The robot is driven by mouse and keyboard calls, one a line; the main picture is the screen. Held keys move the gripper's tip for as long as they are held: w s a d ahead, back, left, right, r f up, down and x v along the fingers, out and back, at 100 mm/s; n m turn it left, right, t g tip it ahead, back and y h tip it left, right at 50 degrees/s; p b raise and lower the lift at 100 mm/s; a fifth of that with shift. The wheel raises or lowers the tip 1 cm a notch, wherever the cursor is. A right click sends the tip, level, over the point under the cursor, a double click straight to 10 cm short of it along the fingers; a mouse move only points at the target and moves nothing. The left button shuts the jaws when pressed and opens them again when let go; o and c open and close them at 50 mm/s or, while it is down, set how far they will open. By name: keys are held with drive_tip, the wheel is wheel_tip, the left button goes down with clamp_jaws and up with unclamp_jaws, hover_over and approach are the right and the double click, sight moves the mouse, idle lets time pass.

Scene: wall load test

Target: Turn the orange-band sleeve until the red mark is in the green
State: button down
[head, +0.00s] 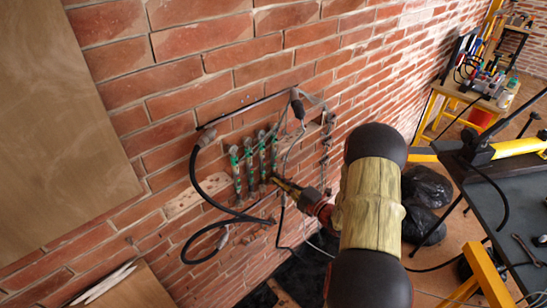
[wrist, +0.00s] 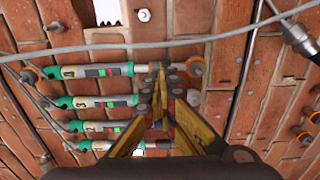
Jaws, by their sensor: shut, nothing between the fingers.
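Several load cylinders with green ends and pale bodies hang side by side on the brick wall. In the head view my gripper (head: 274,180) is beside the row's lower right.
A grey cable (wrist: 130,44) crosses above the top cylinder. Black hoses (head: 200,190) loop left of the row. A wooden panel (head: 60,120) is on the left wall. A dark workbench (head: 500,200) stands at right, with black bags (head: 425,190) on the floor.

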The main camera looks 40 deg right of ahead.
drive_tip(key=shift+w, duration=0.6)
idle(0.7)
drive_tip(key=shift+d+p, duration=0.3)
drive_tip(key=shift+d, duration=0.45)
idle(0.4)
drive_tip(key=shift+s, duration=0.1)
drive_tip(key=shift+s+p, duration=0.4)
idle(0.6)
drive_tip(key=shift+s+a+p, duration=0.1)
drive_tip(key=shift+a+p, duration=0.35)
drive_tip(key=shift+a, duration=0.35)
drive_tip(key=shift+w, duration=0.65)
